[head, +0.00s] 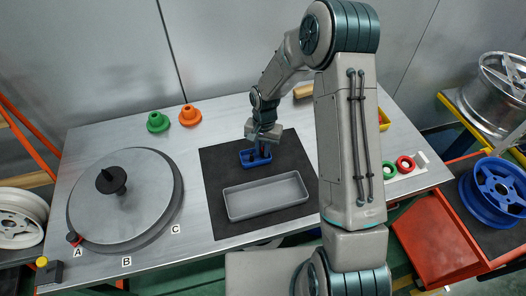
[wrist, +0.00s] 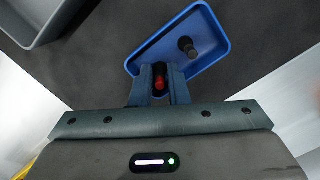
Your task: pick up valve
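A small blue tray (head: 247,160) sits on the dark mat; it also shows in the wrist view (wrist: 214,24). A black-topped valve (wrist: 187,47) stands in the tray. A second small valve with a red part (wrist: 160,82) and a dark end shows between my gripper's fingers. My gripper (head: 258,153) points down into the tray. In the wrist view, the fingers (wrist: 160,78) stand close on both sides of the red-marked valve. I cannot tell whether they touch it. The head view is too small to show the valves clearly.
A grey tray (head: 265,213) lies in front of the blue one and looks empty. A large round plate with a black knob (head: 112,181) stands at the left. Red and green rings (head: 404,164) lie at the right.

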